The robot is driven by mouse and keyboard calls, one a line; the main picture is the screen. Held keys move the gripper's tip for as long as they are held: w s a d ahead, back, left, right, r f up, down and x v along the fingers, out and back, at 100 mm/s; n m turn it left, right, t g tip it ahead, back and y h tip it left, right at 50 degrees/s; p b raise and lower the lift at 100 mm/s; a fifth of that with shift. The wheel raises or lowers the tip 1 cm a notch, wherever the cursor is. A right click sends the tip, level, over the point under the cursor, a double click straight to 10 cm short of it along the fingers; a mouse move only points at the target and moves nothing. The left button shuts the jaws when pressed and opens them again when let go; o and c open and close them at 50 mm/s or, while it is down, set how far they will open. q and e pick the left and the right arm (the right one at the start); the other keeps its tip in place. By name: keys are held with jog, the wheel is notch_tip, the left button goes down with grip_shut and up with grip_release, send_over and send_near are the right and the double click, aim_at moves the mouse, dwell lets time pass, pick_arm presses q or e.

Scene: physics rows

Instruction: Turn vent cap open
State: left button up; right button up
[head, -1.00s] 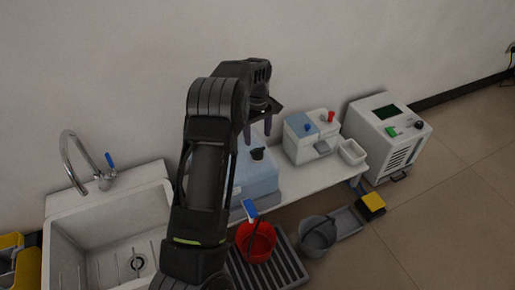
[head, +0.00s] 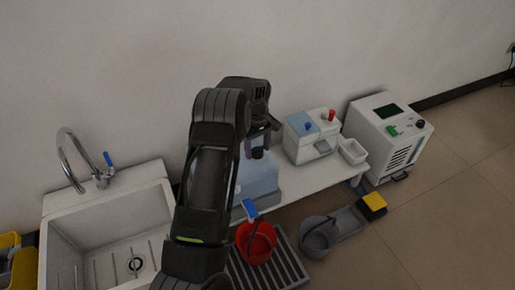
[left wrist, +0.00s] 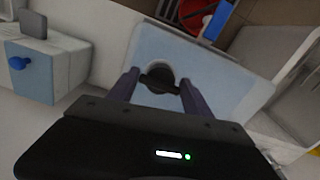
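The vent cap (head: 257,154) is a small black knob on top of the pale blue tank (head: 258,180). In the left wrist view the cap (left wrist: 160,76) shows a dark round body with a raised bar across it, on the tank's light blue top (left wrist: 215,72). My left gripper (head: 258,143) is directly over the cap, pointing down. In the left wrist view its two fingers (left wrist: 159,84) stand apart on either side of the cap's bar, with no clear grip on it. The arm hides part of the tank in the head view. My right gripper is not in view.
A white-and-blue box (head: 312,138) with blue and red knobs stands right of the tank, with a small white tray (head: 352,152) beside it. A red bucket (head: 257,243) and a grey bucket (head: 318,237) are in front. A sink (head: 105,235) is left.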

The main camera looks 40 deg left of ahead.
pick_arm(q)
jog(key=c, duration=0.9)
jog(key=shift+m, duration=0.4)
jog(key=m+p, duration=0.1)
jog(key=m, duration=0.6)
jog(key=shift+m, duration=0.4)
jog(key=m, duration=0.4)
jog(key=shift+p, duration=0.3)
jog(key=m, duration=0.5)
jog(key=shift+m, duration=0.3)
